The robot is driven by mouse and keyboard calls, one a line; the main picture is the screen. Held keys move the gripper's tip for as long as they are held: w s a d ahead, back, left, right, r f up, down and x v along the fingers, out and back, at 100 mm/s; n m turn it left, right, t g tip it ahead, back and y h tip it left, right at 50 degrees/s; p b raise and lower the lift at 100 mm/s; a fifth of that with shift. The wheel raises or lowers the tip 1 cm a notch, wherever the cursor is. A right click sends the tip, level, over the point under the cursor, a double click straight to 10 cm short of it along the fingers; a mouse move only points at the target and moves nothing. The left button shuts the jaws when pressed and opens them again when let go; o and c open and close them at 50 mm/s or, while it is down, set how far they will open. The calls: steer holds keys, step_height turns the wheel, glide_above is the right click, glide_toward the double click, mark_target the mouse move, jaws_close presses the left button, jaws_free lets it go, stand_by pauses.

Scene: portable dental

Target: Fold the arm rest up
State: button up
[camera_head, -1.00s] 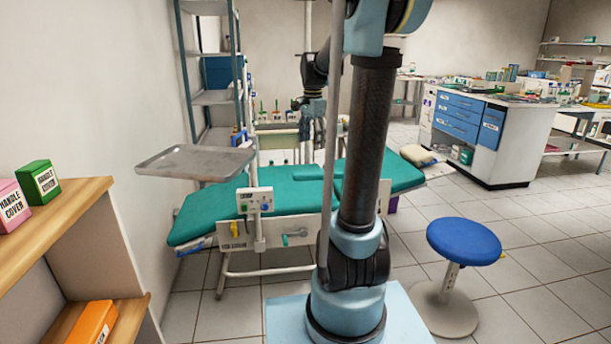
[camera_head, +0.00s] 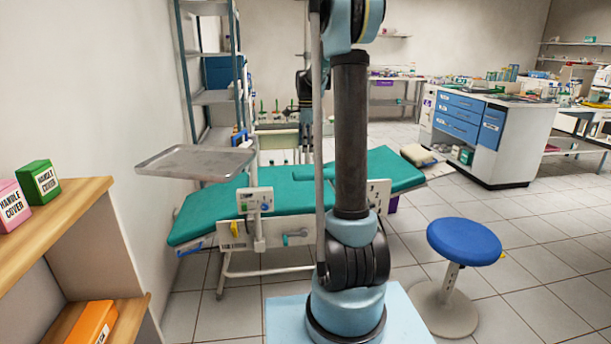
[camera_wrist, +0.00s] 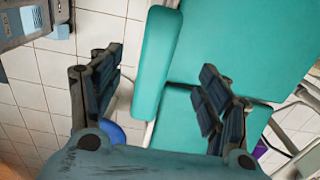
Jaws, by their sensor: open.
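The teal dental chair (camera_head: 290,198) stands across the middle of the head view. In the wrist view its teal cushions (camera_wrist: 240,45) fill the upper right. The arm rest (camera_wrist: 156,62) is a narrow teal pad lying along the chair's edge in the wrist view. My gripper (camera_wrist: 158,70) is open and empty, with one finger left of the pad and the other over the cushion to its right. I cannot tell whether a finger touches it. In the head view my gripper (camera_head: 306,125) hangs over the chair, partly hidden behind my arm, which also hides the arm rest area.
A metal tray (camera_head: 195,162) stands over the chair's left end, with a control box (camera_head: 254,200) near it. A blue stool (camera_head: 464,241) stands at the right front. A wooden shelf (camera_head: 60,220) borders the left. Floor between stool and cabinet (camera_head: 500,140) is clear.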

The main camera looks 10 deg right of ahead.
mark_target(306, 171)
step_height(306, 171, down, 13)
steer(key=shift+r, duration=0.1)
stand_by(0.3)
steer(key=c, duration=1.5)
steer(key=shift+a, duration=0.15)
